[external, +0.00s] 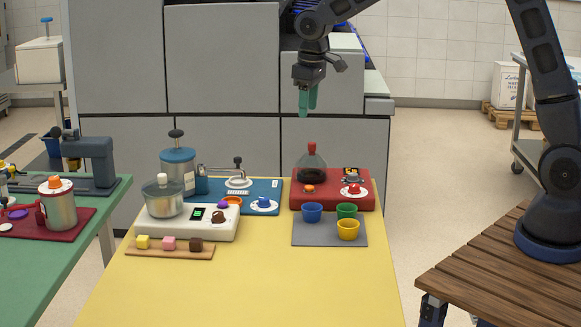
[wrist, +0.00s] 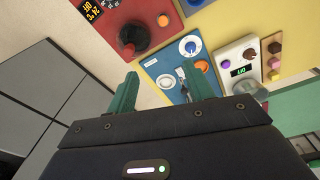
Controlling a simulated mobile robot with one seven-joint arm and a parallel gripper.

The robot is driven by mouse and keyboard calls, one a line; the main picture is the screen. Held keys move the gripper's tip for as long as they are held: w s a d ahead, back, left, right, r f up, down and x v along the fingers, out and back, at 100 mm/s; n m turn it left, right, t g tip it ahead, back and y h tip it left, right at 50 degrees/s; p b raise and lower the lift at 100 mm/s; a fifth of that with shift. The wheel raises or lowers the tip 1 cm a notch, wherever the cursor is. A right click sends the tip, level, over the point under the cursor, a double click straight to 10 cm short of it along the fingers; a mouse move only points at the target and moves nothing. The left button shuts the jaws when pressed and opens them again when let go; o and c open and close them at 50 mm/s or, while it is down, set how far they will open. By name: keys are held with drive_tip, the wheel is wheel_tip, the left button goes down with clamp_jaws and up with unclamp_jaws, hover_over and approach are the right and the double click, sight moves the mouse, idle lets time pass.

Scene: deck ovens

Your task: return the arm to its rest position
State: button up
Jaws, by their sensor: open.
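My gripper (external: 308,101) hangs from the raised arm above the back edge of the yellow table (external: 240,285), pointing down. Its two green fingers show in the wrist view (wrist: 163,88), apart and with nothing between them. Below the gripper in the external view stands the red station (external: 327,201) with a dark-filled flask (external: 312,165). The gripper is clear of it. My arm rises from its base on a slatted wooden stand at the right.
A blue board (external: 262,189), a white scale-like device (external: 190,228) and a grey mat (external: 329,240) with blue, green and yellow cups lie on the table. Grey cabinets (external: 222,60) stand behind. A green table (external: 60,260) is at left. The table's front is clear.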

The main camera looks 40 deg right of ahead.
drive_tip(key=s+d+r+m+t, duration=0.1)
drive_tip(key=s+d+r, duration=0.6)
drive_tip(key=s+d, duration=0.15)
drive_tip(key=s+d+r+m+t, duration=0.1)
drive_tip(key=s+d+r+m, duration=0.1)
drive_tip(key=s+d+r, duration=0.55)
drive_tip(key=s+d+f+m, duration=0.1)
drive_tip(key=s+d, duration=0.3)
drive_tip(key=s, duration=0.7)
drive_tip(key=s+d+f+m+t, duration=0.1)
drive_tip(key=s+d, duration=0.3)
drive_tip(key=s, duration=0.6)
drive_tip(key=shift+s+d+f+t, duration=0.15)
drive_tip(key=shift+s+d+t, duration=0.05)
drive_tip(key=shift+s+t, duration=0.15)
